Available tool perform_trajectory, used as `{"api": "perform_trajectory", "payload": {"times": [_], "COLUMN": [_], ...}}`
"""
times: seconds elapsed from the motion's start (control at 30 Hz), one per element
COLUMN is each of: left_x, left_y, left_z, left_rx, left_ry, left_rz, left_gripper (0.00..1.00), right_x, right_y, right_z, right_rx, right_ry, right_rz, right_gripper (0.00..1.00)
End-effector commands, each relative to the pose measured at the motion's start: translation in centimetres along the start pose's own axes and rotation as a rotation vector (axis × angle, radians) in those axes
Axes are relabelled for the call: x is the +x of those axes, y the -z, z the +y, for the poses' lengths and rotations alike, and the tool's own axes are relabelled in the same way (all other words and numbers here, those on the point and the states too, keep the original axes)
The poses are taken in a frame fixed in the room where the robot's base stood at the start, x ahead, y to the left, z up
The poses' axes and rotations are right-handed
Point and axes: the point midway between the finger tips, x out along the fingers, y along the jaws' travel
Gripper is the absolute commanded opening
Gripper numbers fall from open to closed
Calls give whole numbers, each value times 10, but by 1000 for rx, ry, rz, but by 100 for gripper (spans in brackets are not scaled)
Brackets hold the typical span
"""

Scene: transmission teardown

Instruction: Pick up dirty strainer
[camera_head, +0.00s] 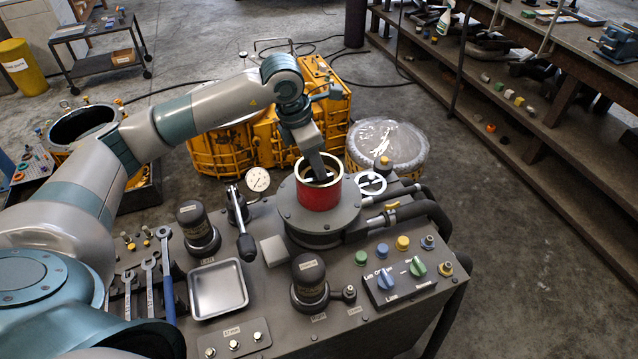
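My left arm reaches in from the left over the bench, and its gripper (321,176) points down into the open top of a red cylinder with a cream rim (318,194). The cylinder stands upright on a round grey flange on the bench top. The fingertips are partly hidden inside the rim, so I cannot tell whether they are open or shut, or touch anything. I cannot make out a separate dirty strainer; it may be the red cylinder or something inside it. My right gripper is not in view.
Behind stand a yellow housing (313,110) and a plastic-covered drum (388,146). A shelf unit runs along the right.

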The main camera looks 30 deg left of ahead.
Motion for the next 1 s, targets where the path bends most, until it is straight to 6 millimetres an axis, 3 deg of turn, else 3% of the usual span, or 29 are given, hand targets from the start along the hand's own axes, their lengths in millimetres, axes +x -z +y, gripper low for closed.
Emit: {"api": "perform_trajectory", "payload": {"times": [0.47, 1.0], "left_x": [-9, -80], "left_y": [-3, -23], "left_z": [1, 1], "left_rx": [0, 0], "left_ry": [-1, -3], "left_rz": [-3, -3], "left_gripper": [0, 0], "right_x": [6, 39], "right_y": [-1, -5], "right_z": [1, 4], "right_rx": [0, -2], "right_ry": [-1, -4], "right_rz": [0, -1], "right_gripper": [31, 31]}}
